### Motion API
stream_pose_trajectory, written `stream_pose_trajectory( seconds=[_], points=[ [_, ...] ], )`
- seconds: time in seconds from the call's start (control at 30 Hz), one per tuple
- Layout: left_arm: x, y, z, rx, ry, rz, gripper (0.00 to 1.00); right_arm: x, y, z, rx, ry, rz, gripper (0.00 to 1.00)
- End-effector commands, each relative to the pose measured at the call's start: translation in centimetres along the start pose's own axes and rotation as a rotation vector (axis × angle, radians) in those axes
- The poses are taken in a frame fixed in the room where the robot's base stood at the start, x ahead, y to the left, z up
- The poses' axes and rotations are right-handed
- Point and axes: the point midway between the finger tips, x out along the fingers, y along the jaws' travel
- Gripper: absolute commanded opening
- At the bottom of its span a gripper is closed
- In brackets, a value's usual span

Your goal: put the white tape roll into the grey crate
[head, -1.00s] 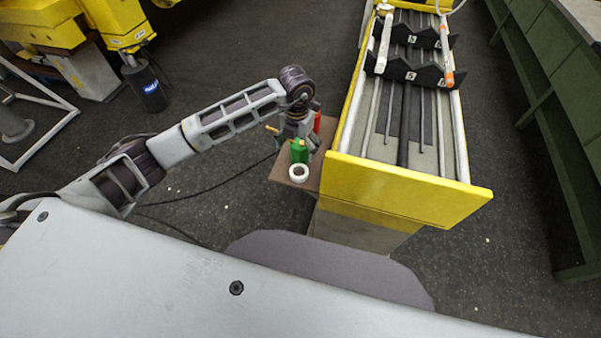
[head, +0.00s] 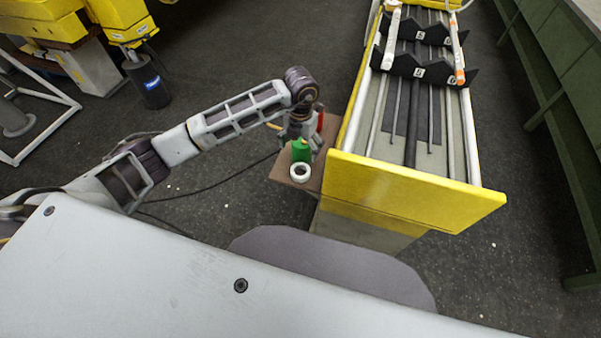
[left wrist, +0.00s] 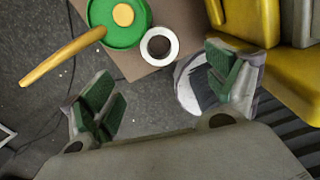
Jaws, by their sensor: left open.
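The white tape roll (head: 300,179) lies flat on a small brown board (head: 283,176) beside the yellow-ended frame. It also shows in the left wrist view (left wrist: 159,62), beyond the space between my fingers. A green can (head: 301,153) with an orange cap and long orange spout stands right next to the roll; the left wrist view shows it from above (left wrist: 104,32). My left gripper (left wrist: 160,82) is open and empty, above and apart from the roll. I cannot make out a grey crate. My right gripper is out of view.
A yellow-ended frame (head: 410,192) with rails and black notched supports (head: 420,68) stands right of the board. A red object (head: 320,122) is close behind my gripper.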

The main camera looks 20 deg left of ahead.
Motion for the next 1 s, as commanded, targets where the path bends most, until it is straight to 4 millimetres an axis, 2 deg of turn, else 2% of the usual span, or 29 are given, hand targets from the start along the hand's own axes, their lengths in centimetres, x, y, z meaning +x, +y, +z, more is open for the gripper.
stream_pose_trajectory(
  seconds=[0.6, 1.0],
  points=[
    [7.3, 0.0, 0.0, 0.0, 0.001, 0.0, 0.88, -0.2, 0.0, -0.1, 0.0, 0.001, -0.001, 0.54],
    [8.0, 0.0, 0.0, 0.001, 0.001, 0.0, 0.88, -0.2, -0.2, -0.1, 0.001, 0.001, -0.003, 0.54]
  ],
)
